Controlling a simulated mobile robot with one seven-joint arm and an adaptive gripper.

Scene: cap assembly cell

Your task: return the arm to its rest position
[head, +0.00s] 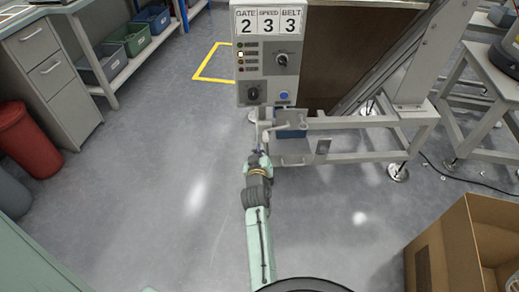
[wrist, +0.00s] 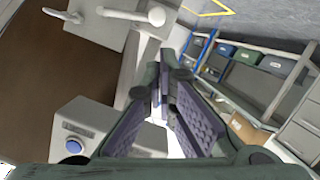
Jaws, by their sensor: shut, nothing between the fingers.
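My arm (head: 258,225) is green and grey and reaches forward from the bottom middle of the head view. My gripper (head: 258,156) is at its far end, just below and in front of the control box (head: 241,80). In the wrist view my gripper (wrist: 165,82) shows its dark, purple-grey ridged finger pads, shut with nothing between them. The wrist view also shows a pale handle (wrist: 132,15) at top left and a blue button (wrist: 74,147) at lower left. I cannot tell whether the gripper touches the machine frame.
The machine frame (head: 350,122) stands just ahead and right of the gripper. The box display reads gate 2, speed 3, belt 3. A cardboard box (head: 425,262) is at lower right, a red bin (head: 27,140) at left. The floor left of the arm is clear.

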